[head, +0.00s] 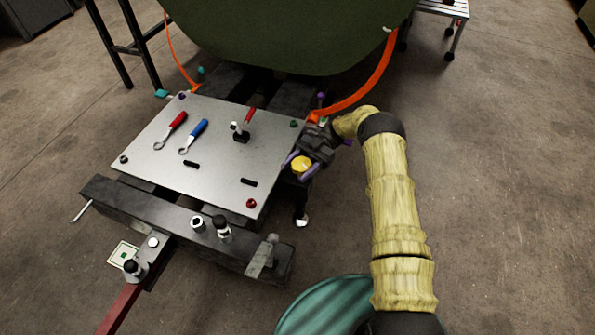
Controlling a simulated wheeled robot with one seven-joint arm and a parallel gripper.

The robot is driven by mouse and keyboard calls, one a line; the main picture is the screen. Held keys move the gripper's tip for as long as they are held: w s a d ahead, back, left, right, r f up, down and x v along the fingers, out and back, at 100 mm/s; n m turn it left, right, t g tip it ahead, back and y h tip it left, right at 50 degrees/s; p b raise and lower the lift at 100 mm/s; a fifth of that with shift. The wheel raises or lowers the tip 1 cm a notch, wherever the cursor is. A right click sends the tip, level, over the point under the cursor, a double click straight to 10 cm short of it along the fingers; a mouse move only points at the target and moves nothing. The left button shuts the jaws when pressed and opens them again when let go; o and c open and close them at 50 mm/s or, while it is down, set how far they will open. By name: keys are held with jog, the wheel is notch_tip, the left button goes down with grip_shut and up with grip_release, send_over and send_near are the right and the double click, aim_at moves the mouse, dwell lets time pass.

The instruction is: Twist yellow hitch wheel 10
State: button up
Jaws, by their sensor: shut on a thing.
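The yellow hitch wheel (301,164) is a small round yellow knob at the right edge of the metal-topped stand. My gripper (307,168) reaches it from the upper right, with its purple-tinted fingers on either side of the wheel. The gripper is shut on the wheel. The wheel's mounting and any number on it are too small or hidden to make out. My pale yellow arm comes in from the lower right and bends over at the top.
A grey metal plate (215,165) holds a red-handled wrench (171,130), a blue-handled wrench (194,136) and a red-handled clamp (243,125). A dark beam (180,222) with a red tow bar (122,308) lies in front. The green fuselage (290,35) overhangs behind. Open floor lies right.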

aim_at(298, 166)
jog(key=shift+d+n+g+h+b, duration=0.1)
jog(key=shift+n+g+h+b, duration=0.25)
jog(key=shift+n+g+h, duration=0.2)
jog(key=o, duration=1)
jog(key=shift+c, duration=0.2)
notch_tip(298, 166, up, 10)
jog(key=p, duration=0.6)
